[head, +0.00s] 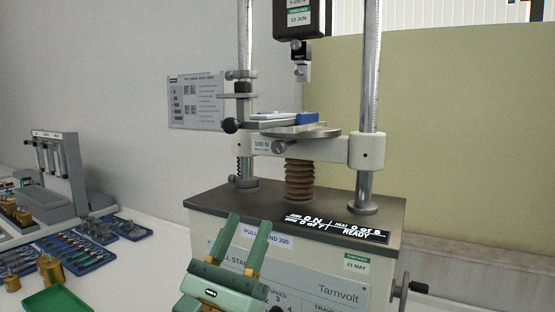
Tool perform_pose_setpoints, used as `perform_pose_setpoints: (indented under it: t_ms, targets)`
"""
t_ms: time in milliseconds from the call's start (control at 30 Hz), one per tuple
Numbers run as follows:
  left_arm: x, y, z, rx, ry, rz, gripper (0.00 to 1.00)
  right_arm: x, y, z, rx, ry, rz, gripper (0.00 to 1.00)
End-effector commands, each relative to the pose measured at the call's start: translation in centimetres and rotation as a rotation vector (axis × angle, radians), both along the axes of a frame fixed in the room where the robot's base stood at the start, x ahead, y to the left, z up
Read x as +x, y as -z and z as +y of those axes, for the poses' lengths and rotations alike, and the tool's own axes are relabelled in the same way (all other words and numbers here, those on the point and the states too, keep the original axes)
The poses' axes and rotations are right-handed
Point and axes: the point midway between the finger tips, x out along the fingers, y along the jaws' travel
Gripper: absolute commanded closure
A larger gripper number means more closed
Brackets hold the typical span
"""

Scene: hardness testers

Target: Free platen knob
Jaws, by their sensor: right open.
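The test stand (320,275) stands ahead with two steel columns and a white crosshead (345,149). A round grey platen (320,133) sits on the crosshead. A small grey knob (278,147) shows at the platen's front left side. A black ball knob (230,126) sticks out to the left of the platen on a clamp bracket. My right gripper (249,220) is open and empty, its two green fingers pointing up in front of the stand's front panel, well below the platen and apart from both knobs. My left gripper is not in view.
A blue block (304,118) and pale flat pieces lie over the platen. A black load cell (298,17) hangs above. A crank handle (412,287) juts out at the stand's right. Blue trays (62,250), brass weights (50,270) and a green tray (58,301) crowd the left bench.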

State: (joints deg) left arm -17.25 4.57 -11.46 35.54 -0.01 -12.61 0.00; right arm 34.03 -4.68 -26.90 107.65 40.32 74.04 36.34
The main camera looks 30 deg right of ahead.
Motion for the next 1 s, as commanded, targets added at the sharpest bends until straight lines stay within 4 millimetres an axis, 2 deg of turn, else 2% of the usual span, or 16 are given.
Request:
perform_pose_setpoints:
  t_ms: [300, 500, 700, 1000]
  targets:
    - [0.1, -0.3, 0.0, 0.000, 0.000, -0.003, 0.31, 2.9, -5.8, -4.8, -0.003, 0.003, -0.005, 0.56]
    - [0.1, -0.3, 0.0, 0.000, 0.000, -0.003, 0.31, 4.5, -8.6, -7.2, -0.003, 0.001, -0.003, 0.56]
    - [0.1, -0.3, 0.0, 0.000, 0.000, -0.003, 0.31, 5.2, -9.8, -8.3, -0.001, 0.001, 0.000, 0.56]
    - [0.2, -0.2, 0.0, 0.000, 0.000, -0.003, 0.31, 5.3, -9.9, -8.5, -0.001, 0.001, 0.000, 0.56]
